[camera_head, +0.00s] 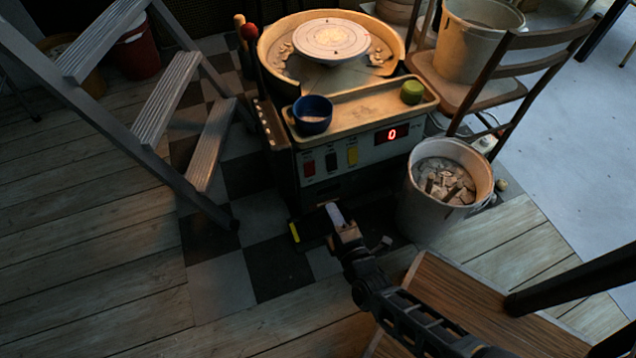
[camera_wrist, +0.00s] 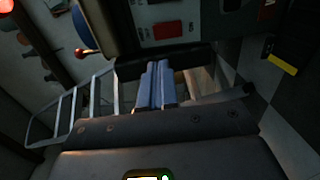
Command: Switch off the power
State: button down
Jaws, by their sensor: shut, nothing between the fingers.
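The pottery wheel machine (camera_head: 340,172) stands at the centre of the head view. Its front panel carries a red switch (camera_head: 309,168), a darker switch (camera_head: 331,161), a yellow part (camera_head: 352,155) and a lit display (camera_head: 392,134) reading 0. My gripper (camera_head: 333,213) is low in front of the machine, below the panel and apart from the switches. In the wrist view my gripper (camera_wrist: 159,70) has its fingers together and empty, with a red switch (camera_wrist: 168,30) beyond the tips.
A bucket of shards (camera_head: 445,185) stands right of the machine, close to my arm. A wooden stool top (camera_head: 470,310) is at lower right. A stepladder (camera_head: 165,100) stands at left. A blue bowl (camera_head: 312,114) and a green pot (camera_head: 412,92) sit on the machine's tray (camera_head: 365,103).

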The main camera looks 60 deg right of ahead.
jog(key=b, duration=0.5)
send_near(309, 166)
jog(key=x, duration=0.5)
jog(key=shift+w+d+f, duration=0.15)
jog(key=shift+f, duration=0.15)
jog(key=shift+w+d, duration=0.4)
jog(key=shift+w, duration=0.15)
jog(key=shift+r, duration=0.1)
jog(key=shift+w+d+r+p, duration=0.1)
jog(key=shift+w+r+p, duration=0.05)
jog(key=shift+p, duration=0.15)
